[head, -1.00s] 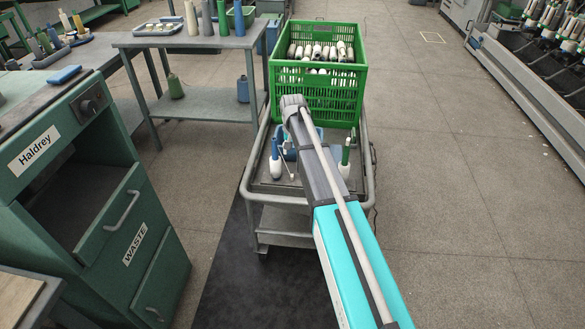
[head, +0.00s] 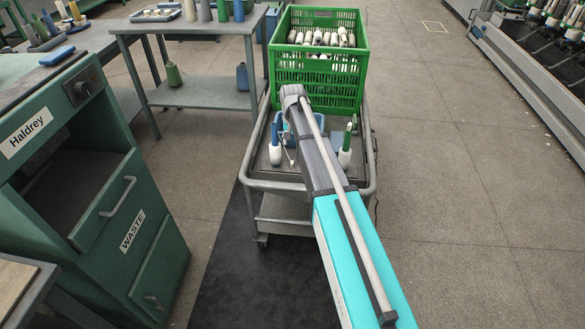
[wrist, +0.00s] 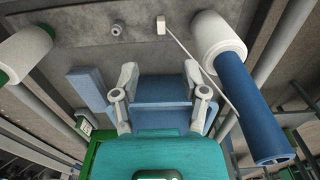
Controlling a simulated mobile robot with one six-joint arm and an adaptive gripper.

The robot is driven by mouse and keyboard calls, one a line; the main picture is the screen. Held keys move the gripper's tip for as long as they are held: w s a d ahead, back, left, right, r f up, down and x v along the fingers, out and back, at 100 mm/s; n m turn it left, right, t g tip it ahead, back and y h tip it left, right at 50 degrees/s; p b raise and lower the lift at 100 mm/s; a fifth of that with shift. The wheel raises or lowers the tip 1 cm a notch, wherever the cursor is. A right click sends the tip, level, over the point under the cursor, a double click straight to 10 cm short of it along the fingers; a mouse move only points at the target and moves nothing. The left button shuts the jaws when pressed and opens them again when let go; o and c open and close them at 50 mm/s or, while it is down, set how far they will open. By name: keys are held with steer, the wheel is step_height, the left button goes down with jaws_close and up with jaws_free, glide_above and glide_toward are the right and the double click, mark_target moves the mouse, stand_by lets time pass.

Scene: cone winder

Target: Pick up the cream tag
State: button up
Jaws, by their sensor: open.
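A small cream block (wrist: 161,25), which looks like the cream tag, lies on the grey cart top in the wrist view. A thin pale line runs from it past a white and blue spool. My gripper (wrist: 159,72) is open, its two fingers apart. The cream piece lies beyond the fingertips, apart from them. A blue box-like thing (wrist: 162,93) shows between the fingers; I cannot tell whether they touch it. In the head view my arm hides the gripper, and the cream piece is too small to make out clearly.
The cart (head: 262,186) has a raised rail. It holds a white and blue spool (wrist: 222,45), a white and green spool (wrist: 28,50) and a green crate (head: 317,85) of spools. A green cabinet (head: 100,230) stands left; the floor on the right is clear.

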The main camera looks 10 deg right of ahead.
steer(key=b, duration=0.5)
glide_above(292, 162)
steer(key=shift+s+f, duration=0.15)
steer(key=shift+f, duration=2.7)
steer(key=shift+f+b, duration=2.6)
steer(key=shift+c, duration=0.2)
steer(key=c, duration=0.7)
